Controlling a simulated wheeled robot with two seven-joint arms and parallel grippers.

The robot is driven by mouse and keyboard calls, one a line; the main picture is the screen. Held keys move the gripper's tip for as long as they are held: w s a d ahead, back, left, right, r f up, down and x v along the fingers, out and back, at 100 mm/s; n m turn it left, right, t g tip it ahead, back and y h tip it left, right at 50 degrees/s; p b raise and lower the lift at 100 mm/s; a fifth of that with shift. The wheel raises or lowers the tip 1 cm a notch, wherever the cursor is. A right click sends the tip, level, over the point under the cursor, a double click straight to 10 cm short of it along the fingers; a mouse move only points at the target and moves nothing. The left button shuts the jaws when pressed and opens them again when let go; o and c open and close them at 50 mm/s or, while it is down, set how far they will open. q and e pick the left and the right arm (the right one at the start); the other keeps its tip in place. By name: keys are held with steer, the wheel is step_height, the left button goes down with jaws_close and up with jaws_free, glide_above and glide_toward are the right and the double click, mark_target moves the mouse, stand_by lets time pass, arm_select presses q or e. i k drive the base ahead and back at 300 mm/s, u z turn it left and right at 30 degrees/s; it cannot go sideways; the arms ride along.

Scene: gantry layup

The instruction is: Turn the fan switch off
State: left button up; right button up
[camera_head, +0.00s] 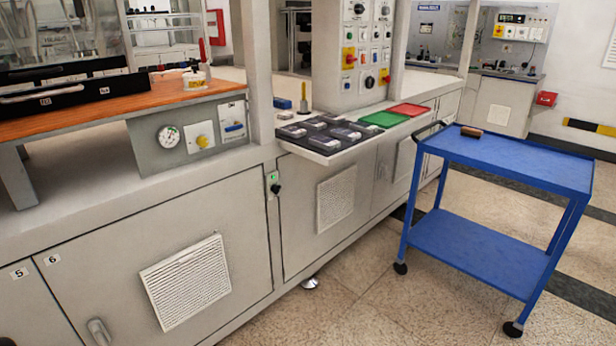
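A taller control panel (368,50) further back carries several buttons and knobs. Neither of my grippers is in view.
A blue cart (510,157) with a small brown block (471,132) on it stands to the right. A shelf with several dark trays (322,131) juts out right of the switch plate. The floor (370,310) in front of the cabinet is clear.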

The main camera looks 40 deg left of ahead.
mark_target(275, 189)
steer(key=u, duration=0.7)
steer(key=i, duration=1.2)
steer(key=u, duration=1.25)
